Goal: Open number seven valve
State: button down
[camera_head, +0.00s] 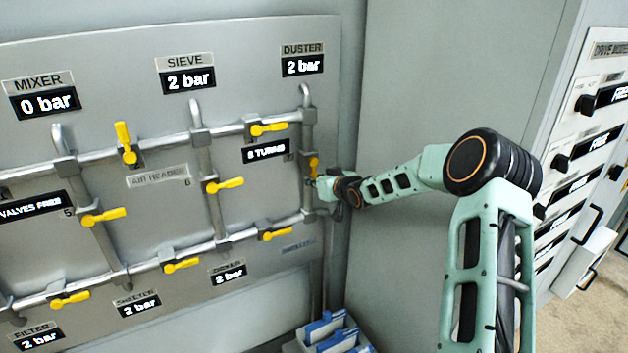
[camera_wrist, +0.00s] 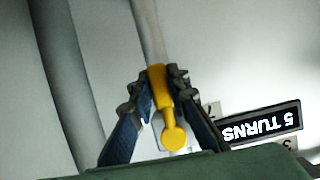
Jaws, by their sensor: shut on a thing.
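The valve with the yellow handle (camera_head: 313,166) sits on the right-hand vertical pipe, below the DUSTER display (camera_head: 303,66). Its handle looks roughly in line with that pipe. In the wrist view, the yellow handle (camera_wrist: 160,92) lies between the two dark fingers of my gripper (camera_wrist: 161,84), which is shut on it. A small plate beside it (camera_wrist: 214,108) seems to carry a 7, partly hidden by a finger. In the head view, my gripper (camera_head: 318,182) reaches the valve from the right and its fingers are hard to make out.
Other yellow-handled valves, such as one on the upper pipe (camera_head: 268,129) and one on the middle pipe (camera_head: 224,185), surround it. A turns display (camera_head: 266,150) is left of the valve. A control cabinet (camera_head: 590,130) stands right. A bin with blue items (camera_head: 325,330) is below.

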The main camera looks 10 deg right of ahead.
jog(key=c, duration=1.8)
grip_release()
jog(key=shift+a, duration=0.1)
jog(key=v, duration=1.2)
jog(key=shift+r, duration=0.1)
